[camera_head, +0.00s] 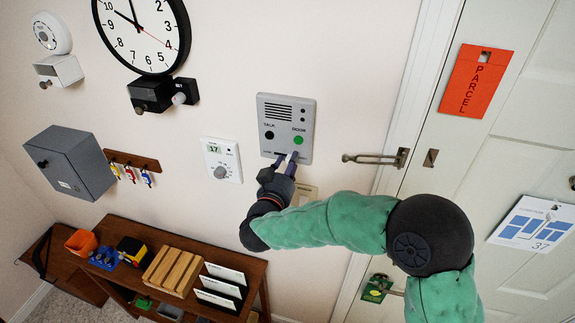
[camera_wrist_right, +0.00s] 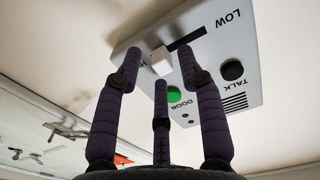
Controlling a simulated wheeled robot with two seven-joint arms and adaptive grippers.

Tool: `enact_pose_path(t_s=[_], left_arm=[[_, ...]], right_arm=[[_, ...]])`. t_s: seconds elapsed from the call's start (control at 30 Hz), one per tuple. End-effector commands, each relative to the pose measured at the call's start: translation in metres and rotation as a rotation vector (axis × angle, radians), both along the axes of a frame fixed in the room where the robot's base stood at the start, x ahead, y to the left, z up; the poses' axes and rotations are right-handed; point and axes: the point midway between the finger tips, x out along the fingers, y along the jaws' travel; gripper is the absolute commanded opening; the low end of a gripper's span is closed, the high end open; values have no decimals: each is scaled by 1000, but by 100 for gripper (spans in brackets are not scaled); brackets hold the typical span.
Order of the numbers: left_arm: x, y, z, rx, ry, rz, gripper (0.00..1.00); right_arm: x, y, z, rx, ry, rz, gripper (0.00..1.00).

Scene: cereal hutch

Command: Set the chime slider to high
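The grey intercom panel (camera_head: 287,122) is on the wall, with a black TALK button (camera_head: 269,135) and a green DOOR button (camera_head: 298,140). It also shows from below in the right wrist view (camera_wrist_right: 225,60). There, the white chime slider knob (camera_wrist_right: 161,62) sits at the end of its dark slot away from the LOW label. A letter H shows beside that end, the rest of it hidden by a finger. My right gripper (camera_head: 286,160) is at the panel's lower edge, its fingers apart around the knob; contact cannot be told. My left gripper is not in view.
A thermostat (camera_head: 222,160) is left of the panel. A door with a lever handle (camera_head: 371,158) is to the right. A wooden shelf table (camera_head: 128,231) with several items stands below left. A clock (camera_head: 146,35) hangs at upper left.

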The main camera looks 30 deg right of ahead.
Motion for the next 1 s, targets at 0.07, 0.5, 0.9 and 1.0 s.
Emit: enact_pose_path(t_s=[0.07, 0.5, 0.9, 1.0], left_arm=[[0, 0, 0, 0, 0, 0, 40], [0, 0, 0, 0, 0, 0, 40], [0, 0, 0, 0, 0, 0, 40], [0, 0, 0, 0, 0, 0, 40]], right_arm=[[-1, 1, 0, 1, 1, 1, 39], [-42, 52, 0, -1, -1, 6, 39], [-74, 88, 0, 1, -1, 1, 39], [-77, 91, 0, 0, -1, 1, 39]])
